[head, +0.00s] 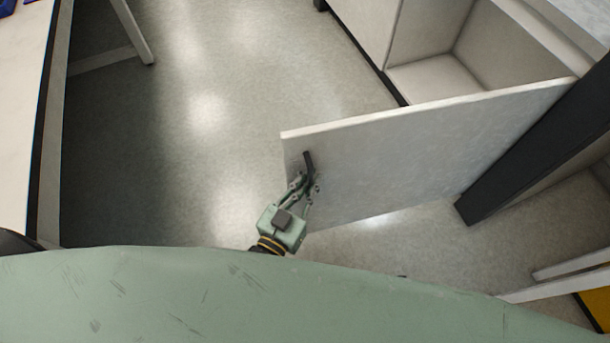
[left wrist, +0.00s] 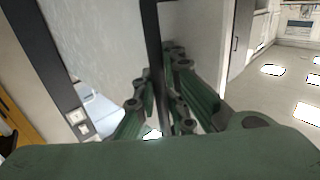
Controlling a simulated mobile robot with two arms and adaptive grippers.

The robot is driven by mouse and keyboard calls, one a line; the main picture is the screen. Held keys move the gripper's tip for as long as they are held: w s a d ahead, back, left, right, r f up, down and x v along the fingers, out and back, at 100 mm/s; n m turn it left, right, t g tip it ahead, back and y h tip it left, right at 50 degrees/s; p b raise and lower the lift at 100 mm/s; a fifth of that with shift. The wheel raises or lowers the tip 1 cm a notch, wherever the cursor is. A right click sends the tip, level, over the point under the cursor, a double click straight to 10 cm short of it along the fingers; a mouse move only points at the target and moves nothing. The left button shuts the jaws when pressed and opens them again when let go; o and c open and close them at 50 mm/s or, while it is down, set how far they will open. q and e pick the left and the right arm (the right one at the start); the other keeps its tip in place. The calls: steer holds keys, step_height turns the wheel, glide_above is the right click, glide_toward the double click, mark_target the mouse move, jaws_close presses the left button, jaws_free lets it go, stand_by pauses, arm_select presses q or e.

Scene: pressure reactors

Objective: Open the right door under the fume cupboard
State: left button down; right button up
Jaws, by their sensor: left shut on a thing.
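The right door (head: 420,145) is a pale grey panel that stands swung well out from the cupboard, and its open compartment (head: 435,80) shows behind it. A dark bar handle (head: 308,162) sits near the door's free edge. My left gripper (head: 309,184) is shut on the handle. In the left wrist view the green fingers (left wrist: 160,95) close around the dark handle (left wrist: 153,50), with the door panel (left wrist: 100,40) behind it. My right gripper does not show in either view.
A closed cabinet front (head: 365,25) stands left of the open compartment. A dark post (head: 540,140) stands at the door's hinge side. A white bench (head: 22,110) runs along the left edge. The floor (head: 190,130) between is clear.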

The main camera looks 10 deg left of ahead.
arm_select(q)
steer(key=shift+a, duration=0.2)
steer(key=c, duration=2.1)
jaws_free()
steer(key=shift+s, duration=0.1)
